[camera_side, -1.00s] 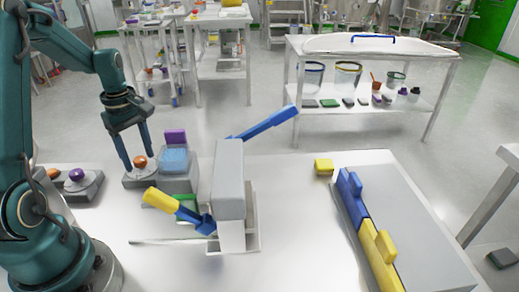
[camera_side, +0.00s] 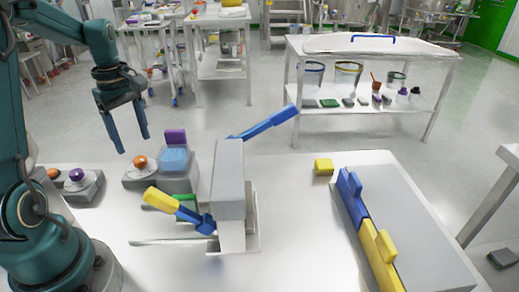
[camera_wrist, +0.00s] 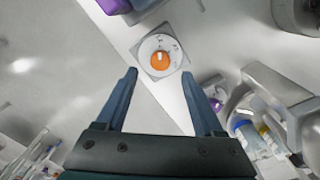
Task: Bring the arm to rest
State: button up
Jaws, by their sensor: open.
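My gripper (camera_side: 131,144) is open and empty in the side view. It hangs in the air, fingers pointing down, above and a little left of a grey box with an orange knob (camera_side: 140,162). In the wrist view my gripper (camera_wrist: 168,92) shows both fingers spread wide. The orange knob (camera_wrist: 160,60) on its pale dial plate lies beyond the fingertips, with clear space between. Nothing is between the fingers.
On the table (camera_side: 300,230) stand a grey upright block with blue and yellow handles (camera_side: 229,185), a purple-knob box (camera_side: 77,180), a small yellow block (camera_side: 323,167) and a grey slab (camera_side: 425,235). A shelved cart (camera_side: 370,60) is behind.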

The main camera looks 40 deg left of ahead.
aim_at(139, 158)
jog(key=shift+f, duration=0.1)
notch_tip(139, 158, down, 5)
jog(key=shift+f, duration=0.1)
jog(key=shift+m, duration=1)
